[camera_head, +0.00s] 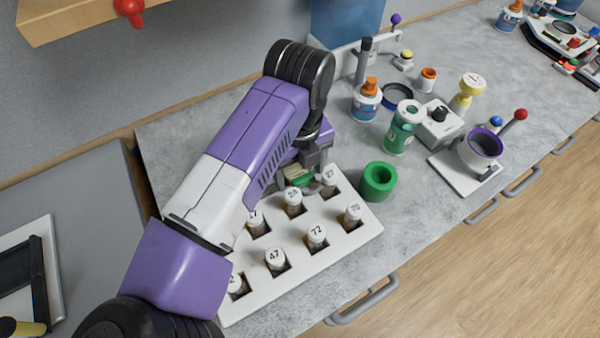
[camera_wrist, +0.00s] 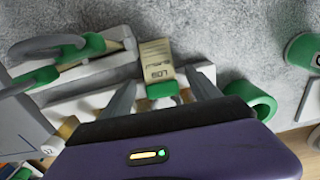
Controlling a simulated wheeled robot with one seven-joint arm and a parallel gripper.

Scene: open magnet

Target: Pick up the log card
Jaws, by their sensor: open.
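The log card (camera_wrist: 157,58) is a cream card with printed lettering reading LOG, upside down in the wrist view. A green block (camera_wrist: 162,90) is at its lettered end. My gripper (camera_wrist: 161,77) is open, with one grey finger on each side of the card and block. I see a gap on both sides, so the fingers do not appear to hold it. In the head view my gripper (camera_head: 313,157) is low over the back of the white vial rack, partly behind my arm.
The white rack (camera_head: 338,252) holds several numbered vials. A green ring-shaped cup (camera_head: 378,181) stands just right of it. Bottles, a green canister (camera_head: 402,128) and a purple-rimmed cup (camera_head: 483,148) stand farther right. The counter's front right is clear. Green-and-grey handled tools (camera_wrist: 60,58) lie left in the wrist view.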

